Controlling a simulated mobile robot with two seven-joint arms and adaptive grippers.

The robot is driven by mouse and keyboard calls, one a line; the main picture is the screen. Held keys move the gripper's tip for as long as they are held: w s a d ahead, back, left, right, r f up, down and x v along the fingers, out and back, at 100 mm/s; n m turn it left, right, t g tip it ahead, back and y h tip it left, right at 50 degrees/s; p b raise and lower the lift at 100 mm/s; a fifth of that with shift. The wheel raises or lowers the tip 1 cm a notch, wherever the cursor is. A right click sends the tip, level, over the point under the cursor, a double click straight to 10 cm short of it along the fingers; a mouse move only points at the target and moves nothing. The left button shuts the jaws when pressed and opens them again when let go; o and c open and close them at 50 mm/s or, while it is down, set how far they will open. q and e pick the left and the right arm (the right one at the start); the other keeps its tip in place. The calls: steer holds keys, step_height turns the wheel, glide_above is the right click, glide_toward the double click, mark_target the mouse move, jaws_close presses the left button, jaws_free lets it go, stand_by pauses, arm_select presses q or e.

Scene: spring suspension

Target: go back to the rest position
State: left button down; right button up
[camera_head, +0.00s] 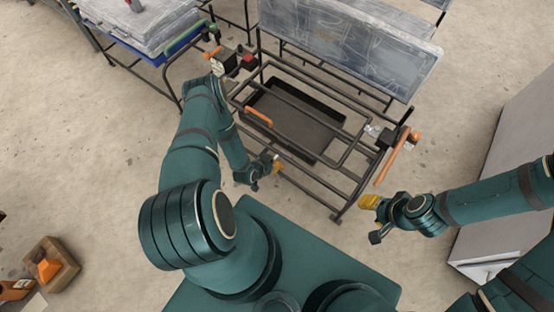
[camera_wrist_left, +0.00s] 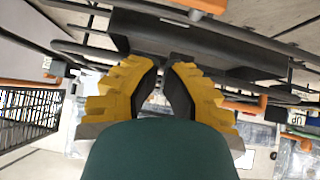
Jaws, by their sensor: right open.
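My left gripper (camera_head: 277,167) is over the near left side of the dark tubular frame cart (camera_head: 300,180). In the left wrist view its yellow fingers (camera_wrist_left: 163,68) lean towards each other with a narrow gap, and I see nothing between them. Whether that counts as open or shut is unclear. My right gripper (camera_head: 369,202) is open, with its yellow fingertips beside the near right corner of the cart. I see nothing held in it. My left arm reaches across the middle of the head view, and my right arm comes in from the right edge.
A second cart with a grey load (camera_head: 150,25) stands at top left. A wooden box (camera_head: 68,277) is on the floor at lower left. A pale cabinet (camera_head: 520,130) stands on the right.

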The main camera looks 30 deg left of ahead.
arm_select(q)
steer(key=shift+s+a+r, duration=0.1)
steer(key=shift+s+r, duration=0.3)
steer(key=w+d+r+g, duration=0.25)
steer(key=d+r, duration=0.25)
steer(key=r, duration=0.4)
steer(key=s+d+r+g, duration=0.1)
steer(key=s+d+r, duration=0.2)
steer(key=r, duration=0.3)
steer(key=s+d+r+n+g+h, duration=0.1)
steer(key=s+d+r+g, duration=0.1)
steer(key=d+r, duration=0.3)
steer(key=s+d+r+n+g+h, duration=0.1)
steer(key=s+d+r+g, duration=0.1)
steer(key=s+d+r, duration=0.3)
step_height(320, 180, up, 3)
steer(key=shift+s+d, duration=0.1)
